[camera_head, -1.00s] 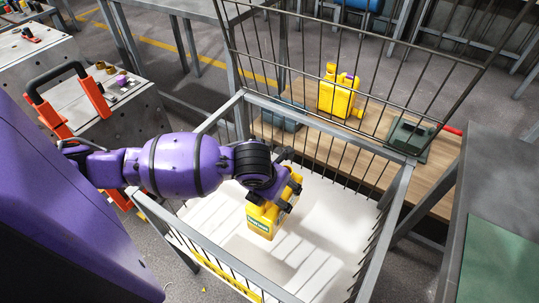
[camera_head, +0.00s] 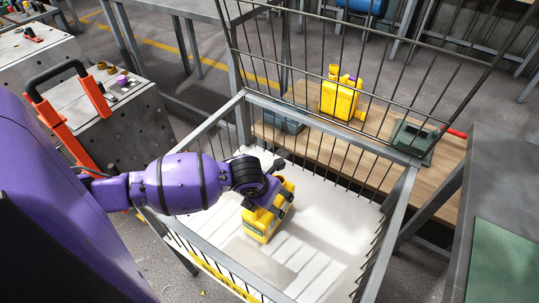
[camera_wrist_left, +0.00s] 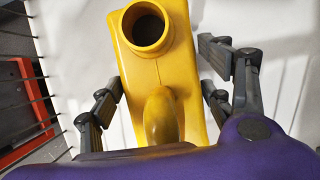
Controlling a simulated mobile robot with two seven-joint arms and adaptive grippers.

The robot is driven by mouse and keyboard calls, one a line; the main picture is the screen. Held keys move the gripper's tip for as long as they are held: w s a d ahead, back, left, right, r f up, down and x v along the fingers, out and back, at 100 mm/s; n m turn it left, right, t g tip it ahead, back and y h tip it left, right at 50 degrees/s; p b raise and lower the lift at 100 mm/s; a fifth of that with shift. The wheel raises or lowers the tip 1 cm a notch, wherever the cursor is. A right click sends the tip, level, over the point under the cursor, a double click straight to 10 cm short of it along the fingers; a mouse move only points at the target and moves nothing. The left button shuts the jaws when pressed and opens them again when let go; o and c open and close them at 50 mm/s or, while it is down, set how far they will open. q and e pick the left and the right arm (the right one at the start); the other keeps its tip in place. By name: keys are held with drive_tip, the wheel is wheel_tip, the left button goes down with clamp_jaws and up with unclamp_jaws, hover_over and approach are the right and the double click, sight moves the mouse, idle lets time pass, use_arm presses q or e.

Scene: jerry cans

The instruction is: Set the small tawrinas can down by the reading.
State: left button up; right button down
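The small yellow can (camera_head: 264,224) is in the wire-sided cart, low at its white floor and apparently standing on it. My left gripper (camera_head: 268,185) is over the can's top. In the left wrist view the can (camera_wrist_left: 160,65) shows its open round neck and handle between my fingers (camera_wrist_left: 165,100). The fingers are spread, with a clear gap on the right; contact on the left is hard to judge. The can's label is hidden now. My right gripper is not in view.
The cart's grey frame (camera_head: 330,136) and wire walls surround the can. Its white floor (camera_head: 325,215) is free to the right.

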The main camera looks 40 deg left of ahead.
use_arm(q)
drive_tip(key=shift+o, duration=1.3)
drive_tip(key=shift+r, duration=0.1)
drive_tip(key=p+v, duration=0.2)
drive_tip(key=v, duration=0.9)
drive_tip(key=shift+w, duration=0.1)
drive_tip(key=shift+s+r+p, duration=0.25)
drive_tip(key=shift+r+p, duration=0.05)
drive_tip(key=shift+r, duration=0.15)
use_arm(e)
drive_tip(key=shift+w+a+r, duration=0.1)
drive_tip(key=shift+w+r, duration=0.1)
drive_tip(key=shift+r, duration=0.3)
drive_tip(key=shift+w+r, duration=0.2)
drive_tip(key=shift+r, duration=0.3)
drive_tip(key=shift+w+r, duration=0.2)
